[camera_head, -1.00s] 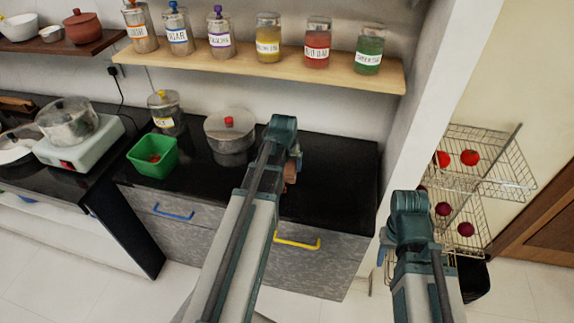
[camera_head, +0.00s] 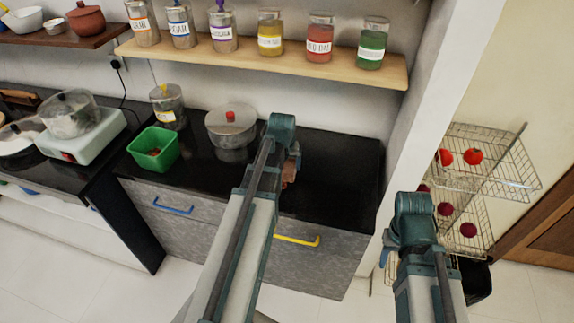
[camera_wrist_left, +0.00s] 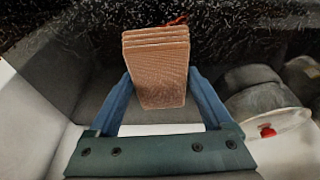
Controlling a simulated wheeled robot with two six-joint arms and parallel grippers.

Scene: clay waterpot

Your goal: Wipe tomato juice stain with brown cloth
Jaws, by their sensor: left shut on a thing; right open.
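The brown cloth (camera_wrist_left: 157,65) is a folded, ribbed stack in the left wrist view, held between the two blue fingers of my left gripper (camera_wrist_left: 160,88). In the head view my left gripper (camera_head: 292,168) is over the black counter, mostly hidden by its own arm, and only a bit of the cloth (camera_head: 289,178) shows. A small red mark (camera_wrist_left: 178,20) shows just beyond the cloth in the wrist view; I cannot tell its full extent. My right gripper (camera_head: 388,254) is open, low in front of the wall edge, partly hidden by its arm.
A lidded steel pot (camera_head: 231,126), a green basket (camera_head: 154,149) and a steel canister (camera_head: 168,106) stand on the black counter (camera_head: 340,170), left of my left gripper. A shelf (camera_head: 270,60) with jars hangs above. A wire rack (camera_head: 490,165) stands right. Counter right of the gripper looks clear.

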